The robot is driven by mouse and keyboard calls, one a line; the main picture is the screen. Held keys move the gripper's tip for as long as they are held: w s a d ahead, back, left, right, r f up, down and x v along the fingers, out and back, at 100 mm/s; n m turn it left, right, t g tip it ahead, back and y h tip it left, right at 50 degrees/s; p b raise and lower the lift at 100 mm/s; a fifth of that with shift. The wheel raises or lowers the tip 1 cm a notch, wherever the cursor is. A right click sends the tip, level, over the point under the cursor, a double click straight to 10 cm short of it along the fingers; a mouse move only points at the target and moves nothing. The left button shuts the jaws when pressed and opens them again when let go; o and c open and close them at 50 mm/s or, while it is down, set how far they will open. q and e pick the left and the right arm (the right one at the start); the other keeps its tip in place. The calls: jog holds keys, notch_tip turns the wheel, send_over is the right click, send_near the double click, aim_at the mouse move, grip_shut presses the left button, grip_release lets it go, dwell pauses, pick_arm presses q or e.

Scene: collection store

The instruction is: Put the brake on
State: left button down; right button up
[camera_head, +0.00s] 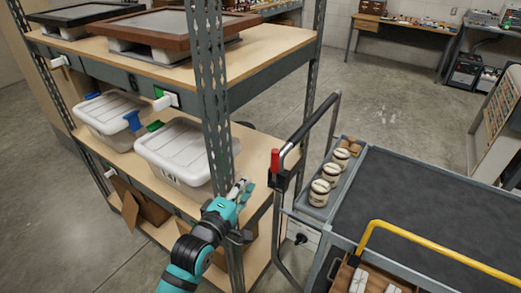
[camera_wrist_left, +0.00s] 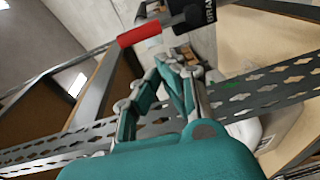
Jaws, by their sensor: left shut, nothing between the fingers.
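The brake lever has a red grip (camera_head: 275,161) that stands upright from a black bracket (camera_head: 278,180) on the cart's push handle. The red grip also shows at the top of the left wrist view (camera_wrist_left: 139,33), beside a black block with partly cut-off white lettering (camera_wrist_left: 196,12). My left gripper (camera_head: 244,187) is shut and empty, beside the shelf's front post. It is left of and a little below the red grip, apart from it. In the left wrist view the closed fingers (camera_wrist_left: 178,62) point toward the lever. My right gripper is not in view.
The perforated shelf post (camera_head: 214,100) stands close beside my left gripper. Shelves hold lidded white bins (camera_head: 180,148) and framed panels. The cart (camera_head: 420,205) carries several jars (camera_head: 319,192) and a yellow bar (camera_head: 440,255). Open floor lies behind the cart.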

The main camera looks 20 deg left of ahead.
aim_at(275, 168)
pick_arm(q)
jog(key=r, duration=0.3)
jog(key=shift+s+r+n+t, duration=0.1)
jog(key=shift+s+n+t, duration=0.1)
jog(key=shift+n+t, duration=0.1)
jog(key=shift+w, duration=0.1)
jog(key=w+d+p, duration=0.1)
jog(key=w+p, duration=0.1)
jog(key=w, duration=0.7)
jog(key=shift+w, duration=0.4)
jog(key=shift+w+d, duration=0.1)
jog(key=shift+d, duration=0.05)
